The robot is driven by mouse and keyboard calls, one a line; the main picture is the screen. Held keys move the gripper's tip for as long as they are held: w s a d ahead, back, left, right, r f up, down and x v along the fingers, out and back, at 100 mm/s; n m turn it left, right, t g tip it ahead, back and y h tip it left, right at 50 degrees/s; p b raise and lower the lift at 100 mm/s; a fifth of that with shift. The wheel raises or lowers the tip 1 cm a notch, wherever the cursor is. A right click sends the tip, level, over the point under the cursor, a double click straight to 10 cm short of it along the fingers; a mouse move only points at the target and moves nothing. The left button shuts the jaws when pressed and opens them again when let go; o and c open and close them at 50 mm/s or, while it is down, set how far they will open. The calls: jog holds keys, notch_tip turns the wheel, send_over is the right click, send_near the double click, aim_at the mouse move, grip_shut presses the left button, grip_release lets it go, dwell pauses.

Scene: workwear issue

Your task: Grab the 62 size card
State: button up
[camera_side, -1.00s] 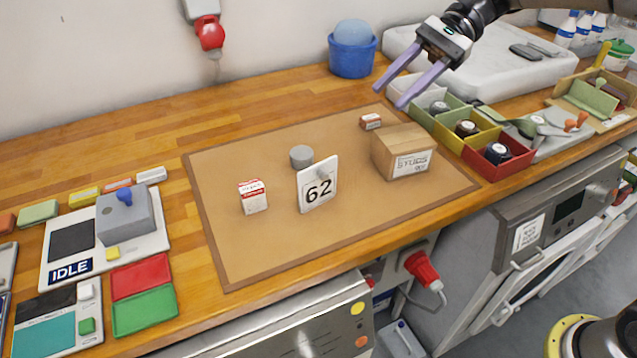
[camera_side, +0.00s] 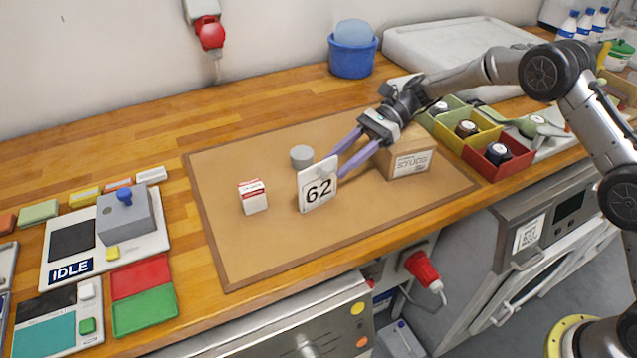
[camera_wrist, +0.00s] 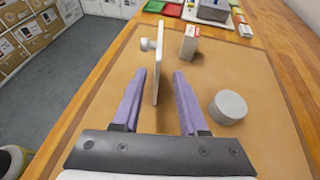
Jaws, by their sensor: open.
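The white 62 size card (camera_side: 318,190) stands upright on the brown mat (camera_side: 250,258), its number facing the front. In the wrist view the card (camera_wrist: 157,62) shows nearly edge-on, with a small round knob on its left face. My gripper (camera_side: 334,170) is low at the card's right end in the side view, its purple fingers open. In the wrist view my gripper (camera_wrist: 157,82) has one finger on each side of the card's near edge. I cannot tell whether either finger touches it.
A small red-and-white box (camera_side: 253,197) stands left of the card, and a grey cylinder (camera_side: 301,156) stands behind it. A cardboard STUDS box (camera_side: 408,160) is close beside my gripper on the right. The mat's front left is clear.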

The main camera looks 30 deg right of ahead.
send_over(318, 205)
jog(key=shift+w+d+f, duration=0.1)
jog(key=shift+w+f, duration=0.05)
jog(key=shift+f, duration=0.9)
grip_shut()
